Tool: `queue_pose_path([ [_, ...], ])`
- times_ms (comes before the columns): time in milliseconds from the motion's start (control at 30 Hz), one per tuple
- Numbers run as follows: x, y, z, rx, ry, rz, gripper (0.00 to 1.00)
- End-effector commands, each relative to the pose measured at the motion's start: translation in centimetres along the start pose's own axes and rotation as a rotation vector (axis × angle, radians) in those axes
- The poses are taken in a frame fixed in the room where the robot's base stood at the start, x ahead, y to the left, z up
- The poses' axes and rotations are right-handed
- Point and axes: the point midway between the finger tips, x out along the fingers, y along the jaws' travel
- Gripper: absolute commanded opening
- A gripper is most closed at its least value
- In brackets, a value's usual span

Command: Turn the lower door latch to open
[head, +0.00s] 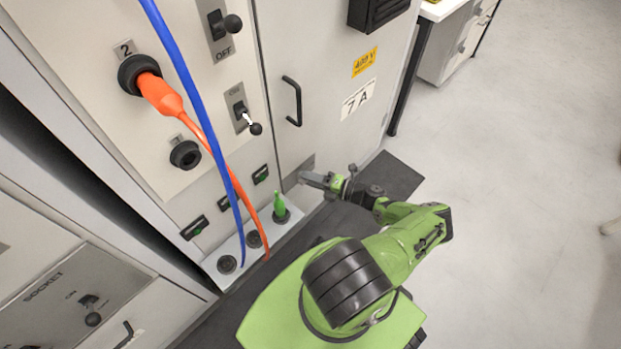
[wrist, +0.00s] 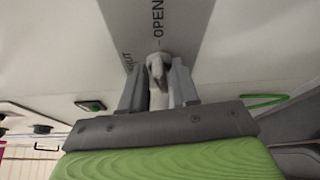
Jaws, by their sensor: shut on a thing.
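The lower door latch (wrist: 157,72) is a pale lever in front of a grey plate (wrist: 165,22) marked OPEN and SHUT in the wrist view. My gripper (wrist: 158,92) has a finger on each side of the lever and is shut on it. The fingers hide part of the lever, so its exact angle is hard to tell. In the head view my gripper (head: 306,177) is at the bottom left corner of the cabinet door (head: 335,140). The latch itself is hidden there behind the gripper.
The door has a black handle (head: 293,101) above my gripper. To the left are an orange plug (head: 160,95), a hanging blue cable (head: 190,85) and a green plug (head: 281,206) on a low ledge. Open floor (head: 510,200) lies to the right.

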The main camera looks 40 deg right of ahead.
Motion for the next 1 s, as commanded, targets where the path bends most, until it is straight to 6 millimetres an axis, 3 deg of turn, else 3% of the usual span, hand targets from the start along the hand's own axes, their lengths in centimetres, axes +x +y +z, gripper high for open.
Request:
queue_pose_path([
  [633, -0.03, -0.05, 0.09, 0.041, -0.002, 0.017, 0.0],
  [667, -0.03, -0.05, 0.09, 0.041, -0.002, 0.017, 0.35],
  [700, -0.03, -0.05, 0.09, 0.041, -0.002, 0.017, 0.38],
  [1000, -0.37, -0.05, 0.09, 0.041, -0.002, 0.017, 0.38],
])
